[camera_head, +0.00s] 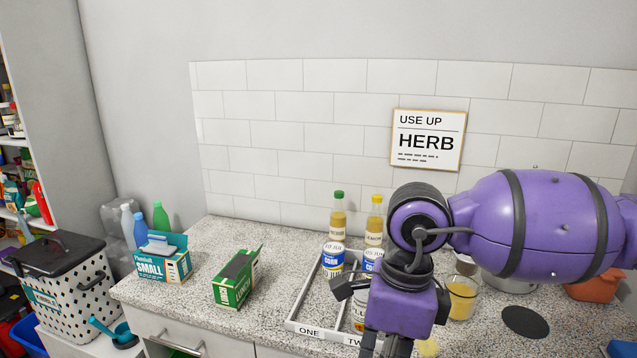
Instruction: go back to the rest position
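My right arm comes in from the right in the head view, in front of the counter. Its purple and dark gripper end (385,340) hangs over the front of the white tray (303,330) and hides part of it. The fingertips run toward the bottom edge, so I cannot tell whether they are open or shut, or whether they hold anything. My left gripper is not in view.
The tray, labelled ONE and TWO, holds bottles (338,217) and cans (333,256). A green box (237,278) and a SMALL box (163,262) stand left. A yellow-filled glass (462,298) and dark disc (525,322) are right. A HERB sign (427,140) hangs behind.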

